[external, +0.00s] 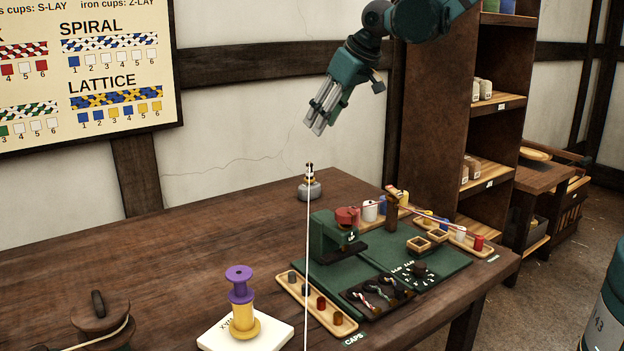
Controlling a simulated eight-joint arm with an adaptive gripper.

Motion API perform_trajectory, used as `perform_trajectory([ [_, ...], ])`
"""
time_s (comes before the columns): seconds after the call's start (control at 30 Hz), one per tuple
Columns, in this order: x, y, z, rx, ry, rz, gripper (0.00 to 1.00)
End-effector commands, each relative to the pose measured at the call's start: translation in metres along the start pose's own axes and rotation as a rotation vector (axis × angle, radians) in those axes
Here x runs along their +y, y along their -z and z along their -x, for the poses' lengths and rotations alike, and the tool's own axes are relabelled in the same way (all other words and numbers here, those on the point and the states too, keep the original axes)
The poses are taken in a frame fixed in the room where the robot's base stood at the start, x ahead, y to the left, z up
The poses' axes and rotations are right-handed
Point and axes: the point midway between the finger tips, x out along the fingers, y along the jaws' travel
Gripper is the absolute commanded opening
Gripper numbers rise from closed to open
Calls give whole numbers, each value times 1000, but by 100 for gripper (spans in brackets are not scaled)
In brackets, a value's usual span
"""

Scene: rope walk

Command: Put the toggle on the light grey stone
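My gripper (315,126) is high in front of the wall, pointing down and left, well above the table. Nothing shows between its pale fingers, and their gap is unclear from this side. A grey, rounded, stone-like piece (310,191) with a dark and brass top stands near the table's back edge, below my gripper. A pale slab (268,333) with dark lettering lies at the front, under a yellow spool (243,323) with a purple spool (239,285) on top. I cannot tell which of these is the light grey stone. I cannot make out the toggle for sure.
A green stand (333,237), a green mat (449,262), a dark tray (371,309) and a wooden cap rack (316,305) crowd the table's right. A thin white line crosses the view vertically. A brown reel (101,321) stands front left. The table's left middle is clear.

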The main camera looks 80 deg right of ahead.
Motion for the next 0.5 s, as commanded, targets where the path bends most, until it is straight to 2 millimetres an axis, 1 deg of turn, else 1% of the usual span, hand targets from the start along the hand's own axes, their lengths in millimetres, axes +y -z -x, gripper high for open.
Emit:
perform_trajectory([
  [0.03, -9, -5, 14, 2, 7, 11, 37],
  [0.1, -21, -12, 30, 4, 16, 25, 37],
  [0.27, -44, -28, 65, 9, 35, 55, 37],
  [0.5, -76, -58, 115, 18, 65, 100, 37],
])
